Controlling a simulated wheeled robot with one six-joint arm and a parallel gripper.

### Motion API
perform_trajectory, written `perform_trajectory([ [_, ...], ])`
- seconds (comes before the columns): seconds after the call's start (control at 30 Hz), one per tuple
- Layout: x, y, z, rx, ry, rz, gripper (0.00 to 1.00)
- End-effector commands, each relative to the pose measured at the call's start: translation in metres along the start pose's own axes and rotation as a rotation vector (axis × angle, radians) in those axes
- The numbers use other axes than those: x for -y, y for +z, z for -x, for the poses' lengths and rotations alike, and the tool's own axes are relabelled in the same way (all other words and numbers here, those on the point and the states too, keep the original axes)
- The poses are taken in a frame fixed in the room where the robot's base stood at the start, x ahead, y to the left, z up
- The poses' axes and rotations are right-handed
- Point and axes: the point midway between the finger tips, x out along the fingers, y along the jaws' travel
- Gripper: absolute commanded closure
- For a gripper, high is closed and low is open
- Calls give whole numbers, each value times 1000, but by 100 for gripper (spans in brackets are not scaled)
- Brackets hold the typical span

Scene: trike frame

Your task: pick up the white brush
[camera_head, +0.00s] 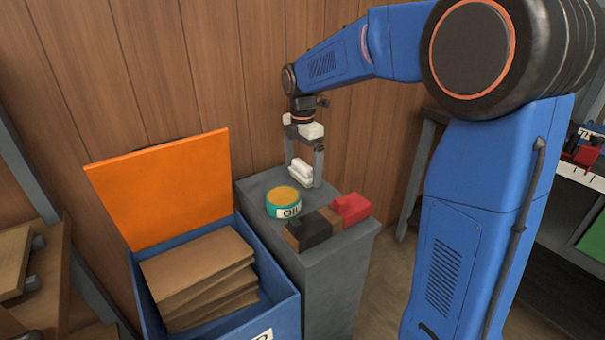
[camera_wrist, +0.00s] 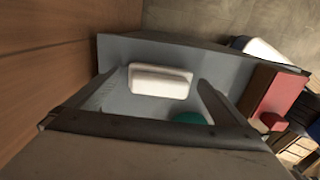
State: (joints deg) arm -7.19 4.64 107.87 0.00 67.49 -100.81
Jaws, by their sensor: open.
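The white brush (camera_head: 301,173) is a small, pale, rounded block on the grey cabinet top (camera_head: 262,187), near its back end by the wall. It also shows in the wrist view (camera_wrist: 160,81), lying crosswise on the grey surface. My gripper (camera_head: 304,174) points down over the back of the cabinet, its fingers open on either side of the brush. In the wrist view my gripper (camera_wrist: 153,80) has one finger left and one right of the brush, with a gap on both sides. I cannot tell how far the fingertips are above the surface.
A teal can with an orange top (camera_head: 285,200) stands just in front of the brush. A black and brown block (camera_head: 310,230) and a red block (camera_head: 351,208) lie nearer the front. A blue box (camera_head: 283,309) with an orange lid (camera_head: 163,187) and cardboard stands left. The wooden wall (camera_head: 220,80) is close behind.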

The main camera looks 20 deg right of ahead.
Motion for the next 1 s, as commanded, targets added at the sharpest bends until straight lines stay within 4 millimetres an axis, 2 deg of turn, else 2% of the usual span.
perform_trajectory([
  [0.07,0,0,0,0,0,0,0],
  [0.1,0,0,0,0,0,0,5],
  [0.27,0,0,0,0,0,0,43],
  [0.3,0,0,0,0,0,0,45],
  [0.53,0,0,1,0,0,0,45],
  [0.67,-1,0,8,0,2,0,45],
  [1.0,-1,0,67,0,2,0,45],
])
